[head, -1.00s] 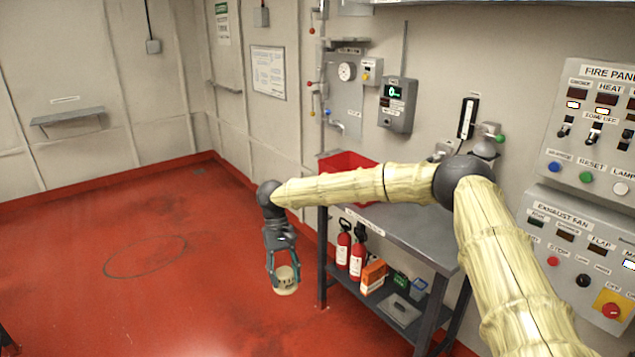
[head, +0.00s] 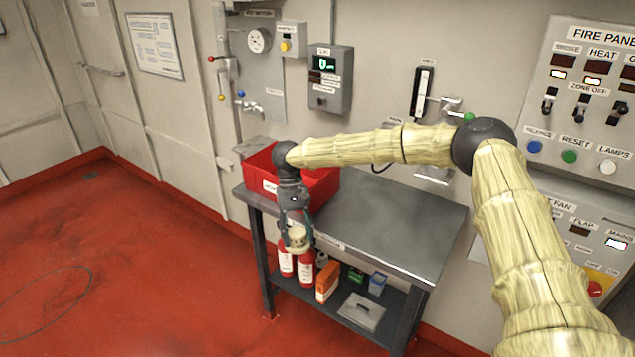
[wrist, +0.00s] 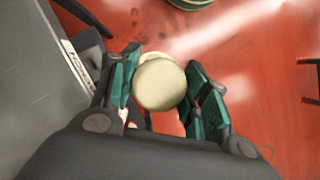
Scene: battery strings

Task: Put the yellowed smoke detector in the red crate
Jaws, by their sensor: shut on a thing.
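The yellowed smoke detector (wrist: 160,84) is a round cream-coloured disc held between the two fingers of my gripper (wrist: 163,95) in the wrist view. In the head view my gripper (head: 296,232) points down, shut on the detector (head: 298,240), in front of the bench's near edge. The red crate (head: 322,186) stands on the back left part of the grey bench (head: 385,225), behind and above the detector in the picture. My arm's wrist covers part of the crate's front, and its inside is only partly visible.
The bench edge also shows at the left of the wrist view (wrist: 40,75). Fire extinguishers (head: 305,270), an orange box (head: 327,282) and small containers sit on the lower shelf. Wall panels (head: 585,90) stand at the right. The bench top right of the crate is clear.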

